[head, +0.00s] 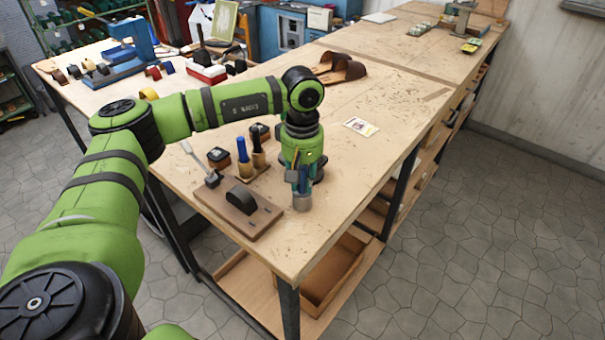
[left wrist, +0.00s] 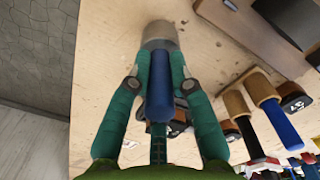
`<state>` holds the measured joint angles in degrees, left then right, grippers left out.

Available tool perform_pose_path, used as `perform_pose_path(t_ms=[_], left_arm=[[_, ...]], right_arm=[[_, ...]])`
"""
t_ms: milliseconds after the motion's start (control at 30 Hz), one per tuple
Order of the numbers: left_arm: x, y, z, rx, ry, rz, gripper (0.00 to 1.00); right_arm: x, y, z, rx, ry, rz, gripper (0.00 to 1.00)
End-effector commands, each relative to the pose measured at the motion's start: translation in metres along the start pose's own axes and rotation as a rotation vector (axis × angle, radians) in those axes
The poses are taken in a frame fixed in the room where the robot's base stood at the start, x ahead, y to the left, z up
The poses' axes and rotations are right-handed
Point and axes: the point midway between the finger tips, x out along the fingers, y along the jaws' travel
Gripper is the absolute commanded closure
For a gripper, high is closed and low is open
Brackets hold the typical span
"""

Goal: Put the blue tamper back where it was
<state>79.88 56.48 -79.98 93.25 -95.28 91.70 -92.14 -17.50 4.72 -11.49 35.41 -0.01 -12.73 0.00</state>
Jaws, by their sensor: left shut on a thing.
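My left gripper (head: 300,178) is shut on the blue tamper, which has a blue handle (left wrist: 159,85) and a grey metal head (head: 301,203). The tamper is upright, head down, over the workbench near its front right edge. I cannot tell whether the head touches the bench top. The teal fingers close on both sides of the handle in the left wrist view. My right gripper is not in view.
Left of the gripper is a wooden board with a black half-round piece (head: 240,199). Behind it stand a blue-handled tool (head: 243,155) and a black-handled tool (head: 258,146) on a small base. A card (head: 360,126) lies right. Bare bench top (head: 345,170) lies right of the gripper.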

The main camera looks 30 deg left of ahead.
Motion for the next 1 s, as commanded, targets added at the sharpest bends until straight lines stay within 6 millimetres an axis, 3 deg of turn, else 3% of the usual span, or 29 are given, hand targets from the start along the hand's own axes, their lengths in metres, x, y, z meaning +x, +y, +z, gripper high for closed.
perform_pose_path(t_ms=[367, 400, 433, 467, 767, 867, 1000], left_arm=[[0.005, 0.001, 0.0, -0.001, 0.001, 0.003, 1.0], [0.005, 0.0, 0.0, -0.001, 0.0, 0.001, 0.7], [0.004, 0.0, 0.0, -0.001, 0.0, 0.001, 0.58], [0.004, 0.0, 0.0, -0.001, 0.0, 0.001, 0.55], [0.004, 0.0, 0.0, -0.001, 0.0, 0.001, 0.55], [-0.002, 0.0, 0.0, -0.001, 0.0, 0.001, 0.55], [-0.017, 0.001, 0.0, -0.001, 0.002, 0.005, 0.55]], right_arm=[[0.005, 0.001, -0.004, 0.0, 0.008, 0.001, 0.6], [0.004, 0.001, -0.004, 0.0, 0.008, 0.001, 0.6], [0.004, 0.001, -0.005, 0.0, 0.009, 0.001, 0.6], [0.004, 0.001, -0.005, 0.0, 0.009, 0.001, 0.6], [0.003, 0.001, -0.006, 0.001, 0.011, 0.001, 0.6], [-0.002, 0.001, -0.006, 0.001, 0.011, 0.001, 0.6], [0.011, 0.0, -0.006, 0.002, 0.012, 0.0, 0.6]])
